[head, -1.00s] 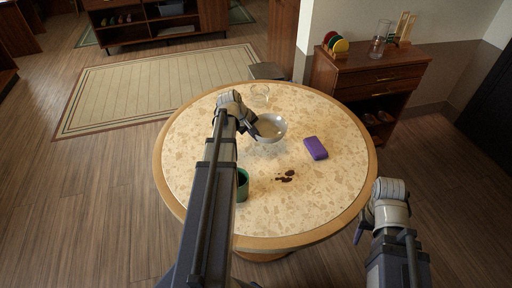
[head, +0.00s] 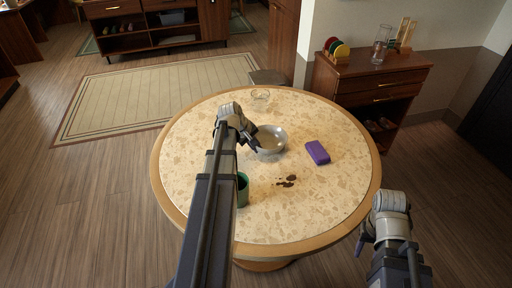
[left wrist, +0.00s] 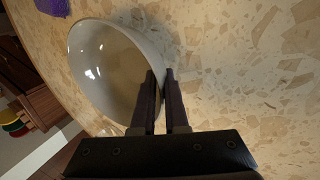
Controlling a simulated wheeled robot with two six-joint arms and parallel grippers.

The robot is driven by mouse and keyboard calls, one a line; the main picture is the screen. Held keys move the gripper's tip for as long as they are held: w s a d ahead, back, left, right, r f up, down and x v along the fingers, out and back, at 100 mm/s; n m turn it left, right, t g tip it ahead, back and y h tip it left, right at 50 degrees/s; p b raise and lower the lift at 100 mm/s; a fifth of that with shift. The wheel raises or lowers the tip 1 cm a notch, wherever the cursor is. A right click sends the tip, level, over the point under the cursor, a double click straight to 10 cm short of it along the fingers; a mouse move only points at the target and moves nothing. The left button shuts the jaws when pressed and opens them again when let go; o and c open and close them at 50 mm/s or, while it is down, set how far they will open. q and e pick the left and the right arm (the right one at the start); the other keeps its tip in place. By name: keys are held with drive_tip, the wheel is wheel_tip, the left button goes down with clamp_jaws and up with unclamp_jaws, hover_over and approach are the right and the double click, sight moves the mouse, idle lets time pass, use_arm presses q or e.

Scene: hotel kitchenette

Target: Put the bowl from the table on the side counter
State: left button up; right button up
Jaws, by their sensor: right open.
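The bowl (head: 271,141) is pale grey and glossy, at the middle of the round table (head: 200,212). It also shows in the left wrist view (left wrist: 105,65), with a smooth, empty-looking inside. My left gripper (head: 254,139) is at the bowl's left rim. In the left wrist view its fingers (left wrist: 162,85) are close together, one inside the bowl and one outside, with the rim between them. I cannot tell whether the bowl touches the tabletop. My right gripper (head: 365,240) is open and empty, off the table's right front edge. The side counter (head: 355,72) is a brown wooden cabinet at the back right.
A purple block (head: 317,152) lies right of the bowl. A green cup (head: 242,190) is partly behind my left arm, with dark stains (head: 286,181) nearby. A glass dish (head: 260,95) stands at the back. The counter holds coloured plates (head: 336,48) and a glass vase (head: 381,46).

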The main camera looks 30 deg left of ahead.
use_arm(q)
drive_tip(key=o, duration=0.3)
drive_tip(key=shift+r, duration=0.1)
drive_tip(key=shift+s+r+p, duration=0.1)
drive_tip(key=shift+r+p, duration=0.3)
drive_tip(key=shift+p, duration=0.1)
drive_tip(key=p+v, duration=1)
drive_tip(key=v, duration=0.1)
drive_tip(key=shift+s+r, duration=0.1)
drive_tip(key=shift+r, duration=0.05)
